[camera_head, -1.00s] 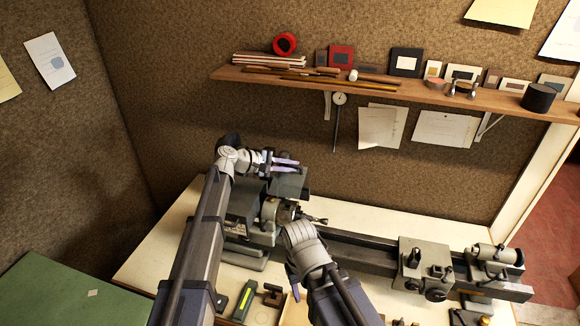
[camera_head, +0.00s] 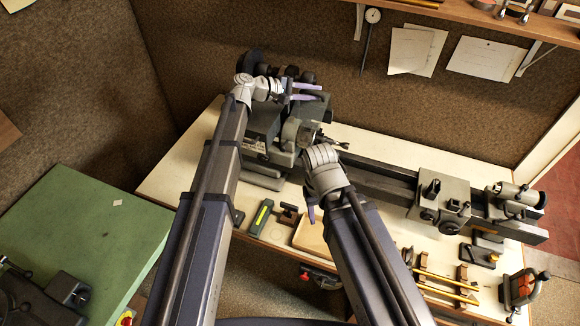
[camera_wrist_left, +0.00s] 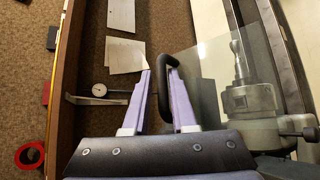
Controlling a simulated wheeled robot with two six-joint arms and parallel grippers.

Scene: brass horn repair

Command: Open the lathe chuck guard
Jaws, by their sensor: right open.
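The lathe chuck guard is a clear, greenish panel (camera_wrist_left: 216,80) with a black bar handle (camera_wrist_left: 161,92), seen in the left wrist view. In the head view it shows as a dark panel (camera_head: 314,108) over the chuck (camera_head: 299,131), apparently lowered. My left gripper (camera_head: 305,92) is at the guard's upper part. In the left wrist view its purple fingers (camera_wrist_left: 159,72) stand apart on either side of the handle, with a small gap seemingly left beside the bar. My right gripper (camera_head: 311,213) is open in front of the lathe, fingers downward and partly hidden by its wrist.
The lathe bed (camera_head: 385,182) runs right to the carriage (camera_head: 440,200) and tailstock (camera_head: 513,198). A yellow-marked tool (camera_head: 261,217) and a wooden block (camera_head: 310,235) lie on the bench front. A green table (camera_head: 85,235) stands at left. A shelf (camera_head: 480,22) is above.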

